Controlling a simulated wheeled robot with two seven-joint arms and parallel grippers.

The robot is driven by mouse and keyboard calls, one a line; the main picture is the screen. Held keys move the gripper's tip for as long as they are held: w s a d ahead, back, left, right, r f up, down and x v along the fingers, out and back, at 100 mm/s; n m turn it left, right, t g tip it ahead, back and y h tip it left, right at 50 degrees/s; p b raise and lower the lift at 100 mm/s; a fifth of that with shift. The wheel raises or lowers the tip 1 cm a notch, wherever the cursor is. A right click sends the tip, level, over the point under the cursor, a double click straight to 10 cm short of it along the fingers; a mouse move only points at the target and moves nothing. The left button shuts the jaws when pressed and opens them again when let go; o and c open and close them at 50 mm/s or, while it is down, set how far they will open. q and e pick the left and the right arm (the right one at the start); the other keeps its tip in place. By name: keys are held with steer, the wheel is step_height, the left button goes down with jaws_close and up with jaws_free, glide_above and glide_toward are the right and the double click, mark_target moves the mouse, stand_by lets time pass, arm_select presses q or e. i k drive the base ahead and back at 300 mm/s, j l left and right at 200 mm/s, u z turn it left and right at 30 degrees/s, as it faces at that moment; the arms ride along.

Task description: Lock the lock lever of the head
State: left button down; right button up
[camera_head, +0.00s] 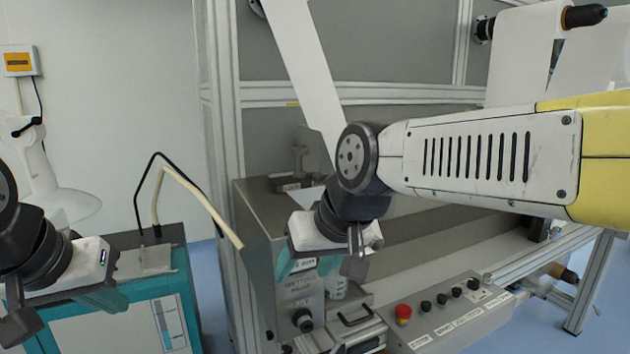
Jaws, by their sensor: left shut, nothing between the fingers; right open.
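The grey machine housing (258,238) with a labelled front panel stands at the middle, and a round dark knob (303,320) is low on its front. I cannot clearly make out the head's lock lever; my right gripper and wrist cover part of this area. A small black handle (354,318) shows just right of the knob. My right gripper (322,268) is open and empty, and in the picture it overlaps the upper part of the front panel. My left gripper (62,308) is shut and empty at the lower left, in front of the teal cabinet, away from the housing.
A control box (455,318) with a red button (403,312) and black knobs stands at the lower right. A white paper web (305,70) runs down behind my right wrist. A teal cabinet (180,310) with a pale hose stands left. Blue floor shows between cabinet and machine.

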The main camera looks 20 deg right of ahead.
mark_target(318, 177)
steer(key=z, duration=0.75)
